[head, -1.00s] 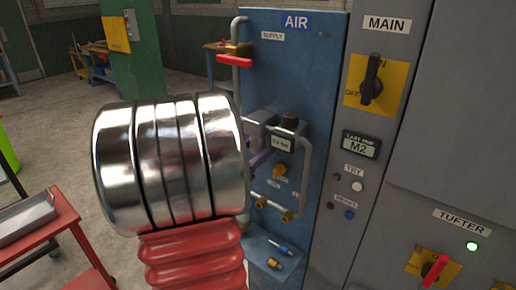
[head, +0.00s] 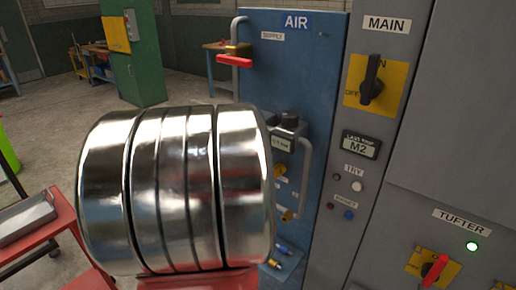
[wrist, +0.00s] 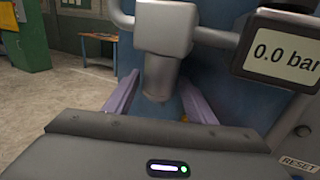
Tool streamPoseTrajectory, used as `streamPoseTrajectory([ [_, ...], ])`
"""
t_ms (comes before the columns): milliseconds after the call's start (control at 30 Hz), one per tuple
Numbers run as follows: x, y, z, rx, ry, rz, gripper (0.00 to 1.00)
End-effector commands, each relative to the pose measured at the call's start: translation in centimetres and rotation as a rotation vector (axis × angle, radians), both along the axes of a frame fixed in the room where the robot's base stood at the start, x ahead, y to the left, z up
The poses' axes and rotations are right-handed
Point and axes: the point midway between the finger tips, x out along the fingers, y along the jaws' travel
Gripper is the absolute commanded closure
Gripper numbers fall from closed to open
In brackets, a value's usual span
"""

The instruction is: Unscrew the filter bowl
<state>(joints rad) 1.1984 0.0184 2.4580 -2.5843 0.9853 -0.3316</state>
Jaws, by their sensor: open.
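The filter bowl (wrist: 160,76) is a smoky grey cylinder hanging under a light grey filter body (wrist: 165,28) in the wrist view. My gripper (wrist: 158,88) is open, with one purple finger on each side of the bowl's lower part. A gap shows between each finger and the bowl, though their depth is hard to judge. The gauge (wrist: 284,50) right of the filter reads 0.0 bar. In the head view my arm hides the bowl and my gripper; the gauge (head: 283,143) shows just right of the arm.
The blue air panel (head: 300,65) carries a supply valve with a red handle (head: 235,60), and a grey pipe (head: 304,165). Small fittings (head: 276,264) lie on its bottom ledge. The grey main cabinet (head: 340,235) stands right. A red cart (head: 45,235) stands left.

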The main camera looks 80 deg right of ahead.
Motion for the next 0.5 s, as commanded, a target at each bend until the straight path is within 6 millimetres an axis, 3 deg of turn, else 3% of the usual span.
streamPoseTrajectory([
  [500,-0.02,0.00,-0.08,0.003,0.000,0.128,0.49],
])
